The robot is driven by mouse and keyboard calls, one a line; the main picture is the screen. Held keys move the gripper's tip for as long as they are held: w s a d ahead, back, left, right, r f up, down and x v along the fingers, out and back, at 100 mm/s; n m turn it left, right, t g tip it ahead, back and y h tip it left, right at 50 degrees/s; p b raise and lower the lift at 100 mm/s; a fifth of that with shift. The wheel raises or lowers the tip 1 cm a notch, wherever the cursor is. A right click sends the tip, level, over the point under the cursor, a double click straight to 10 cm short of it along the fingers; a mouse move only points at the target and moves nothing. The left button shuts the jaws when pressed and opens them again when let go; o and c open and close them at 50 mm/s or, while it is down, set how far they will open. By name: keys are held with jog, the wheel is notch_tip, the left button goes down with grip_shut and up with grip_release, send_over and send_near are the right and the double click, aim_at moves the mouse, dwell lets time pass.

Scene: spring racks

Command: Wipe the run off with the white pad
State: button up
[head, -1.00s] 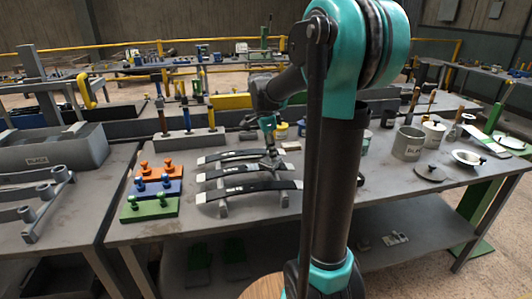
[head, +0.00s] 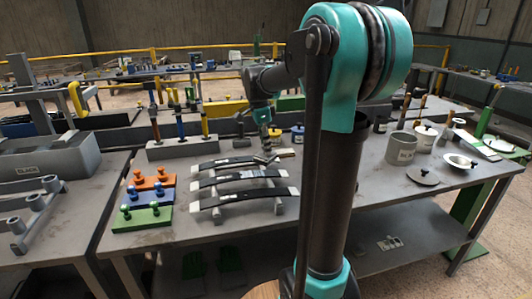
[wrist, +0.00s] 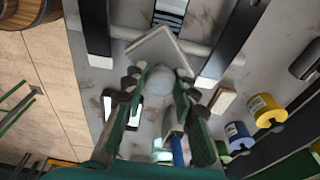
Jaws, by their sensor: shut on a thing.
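My gripper (wrist: 160,92) has green fingers shut on the round pale knob of a flat, light grey-white square pad (wrist: 165,48). In the head view my gripper (head: 264,140) hangs over the right end of the back one of three dark curved spring strips, with the pad (head: 265,157) beneath it. The strips are the back strip (head: 225,163), the middle strip (head: 235,177) and the front strip (head: 240,196), all with pale ends. I cannot tell whether the pad touches a strip. I cannot make out the run.
A small white-and-brown block (wrist: 223,100) lies on the table beside the strips. A yellow spool (wrist: 265,110) and a blue spool (wrist: 238,134) stand nearby. Orange (head: 152,179), blue and green knobbed blocks are left of the strips. A grey pot (head: 402,148) stands right.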

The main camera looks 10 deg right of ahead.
jog(key=shift+r, duration=0.35)
jog(key=shift+r, duration=0.1)
jog(key=shift+r, duration=1.4)
jog(key=shift+h, duration=0.3)
jog(key=shift+a+f, duration=1.5)
jog(key=shift+f, duration=0.15)
jog(key=shift+a+f, duration=1.5)
jog(key=shift+f, duration=0.15)
jog(key=shift+f, duration=0.9)
jog(key=shift+d, duration=0.1)
